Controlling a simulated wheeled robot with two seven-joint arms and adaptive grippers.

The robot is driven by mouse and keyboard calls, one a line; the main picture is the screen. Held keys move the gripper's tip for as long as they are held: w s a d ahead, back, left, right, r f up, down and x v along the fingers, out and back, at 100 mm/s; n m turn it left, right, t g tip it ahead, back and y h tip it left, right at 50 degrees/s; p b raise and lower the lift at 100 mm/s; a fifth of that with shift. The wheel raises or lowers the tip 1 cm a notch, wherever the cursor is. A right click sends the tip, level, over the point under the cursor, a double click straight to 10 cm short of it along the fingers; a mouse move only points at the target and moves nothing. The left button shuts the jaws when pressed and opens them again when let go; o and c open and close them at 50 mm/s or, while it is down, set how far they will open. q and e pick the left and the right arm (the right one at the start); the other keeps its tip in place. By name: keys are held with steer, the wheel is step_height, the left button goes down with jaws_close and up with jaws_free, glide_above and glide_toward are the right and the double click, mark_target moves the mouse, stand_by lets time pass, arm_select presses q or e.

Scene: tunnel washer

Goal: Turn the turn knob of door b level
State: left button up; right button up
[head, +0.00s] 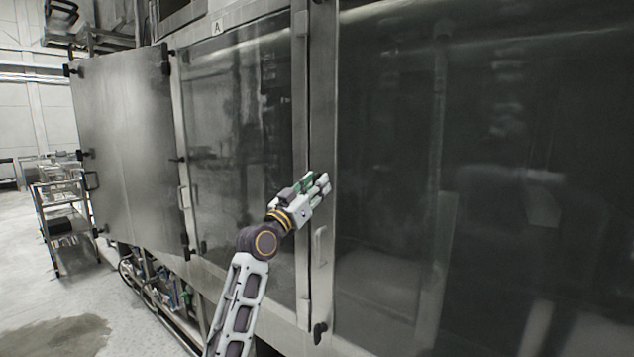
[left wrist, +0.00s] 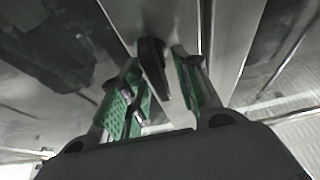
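My left gripper (head: 322,184) is raised at the upright frame between two dark glass doors. In the left wrist view, a black turn knob (left wrist: 151,56) on the metal frame lies between its green-padded fingers (left wrist: 160,75). The fingers stand apart on either side of the knob; I cannot tell whether either touches it. The knob points roughly along the frame strip. In the head view the gripper hides this knob. Another black knob (head: 319,333) sits lower on the frame of the large right glass door (head: 500,180). No letter b shows. My right gripper is out of view.
A sign marked A (head: 217,27) is above the left glass door (head: 240,140). A pale handle (head: 320,246) is just below my gripper. A metal door (head: 128,150) stands at the left, with a cart (head: 66,215) beyond it. Floor is free at lower left.

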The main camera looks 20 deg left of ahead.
arm_select(q)
steer(key=shift+w+d+r, duration=0.1)
steer(key=shift+w+r, duration=0.05)
steer(key=shift+w, duration=0.15)
steer(key=shift+c, duration=0.5)
jaws_close()
